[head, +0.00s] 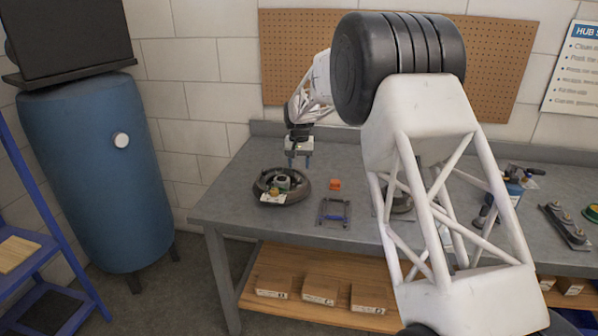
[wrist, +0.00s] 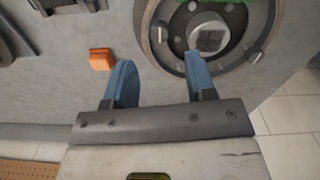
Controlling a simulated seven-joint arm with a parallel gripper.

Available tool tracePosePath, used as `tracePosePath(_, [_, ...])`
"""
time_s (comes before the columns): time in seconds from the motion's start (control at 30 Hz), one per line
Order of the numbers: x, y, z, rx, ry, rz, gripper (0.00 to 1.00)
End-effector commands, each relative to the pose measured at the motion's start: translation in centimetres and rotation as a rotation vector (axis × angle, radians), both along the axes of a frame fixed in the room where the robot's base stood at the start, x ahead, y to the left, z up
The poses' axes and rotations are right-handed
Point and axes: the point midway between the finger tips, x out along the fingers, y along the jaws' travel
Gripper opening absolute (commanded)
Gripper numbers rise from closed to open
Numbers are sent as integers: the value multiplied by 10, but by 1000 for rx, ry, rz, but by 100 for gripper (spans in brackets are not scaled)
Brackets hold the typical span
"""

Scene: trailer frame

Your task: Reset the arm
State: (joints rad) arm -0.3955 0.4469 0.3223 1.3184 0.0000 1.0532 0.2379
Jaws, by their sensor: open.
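My gripper (head: 299,160) hangs above the grey workbench (head: 232,211), just behind and above a dark round hub part (head: 305,193). In the wrist view my gripper (wrist: 160,85) shows two blue fingers spread apart with nothing between them. The round hub part (wrist: 155,30) lies beyond the fingertips on the right, with a pale square piece at its centre. My white arm stretches across the right half of the head view and hides part of the bench.
A small orange block (head: 335,184) and a dark frame with a blue bar (head: 335,212) lie right of the hub part. A blue tank (head: 95,170) stands left of the bench. Boxes (head: 319,291) sit on the lower shelf. A pegboard (head: 290,60) hangs behind.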

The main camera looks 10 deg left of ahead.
Motion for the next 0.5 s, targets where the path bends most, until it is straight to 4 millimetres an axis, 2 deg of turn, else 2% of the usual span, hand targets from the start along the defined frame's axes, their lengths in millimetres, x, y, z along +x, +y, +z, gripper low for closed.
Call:
tracePosePath(0.2, [0, 0, 13, 0, 1, 0, 51])
tracePosePath(0.5, [0, 0, 14, 0, 1, 0, 51])
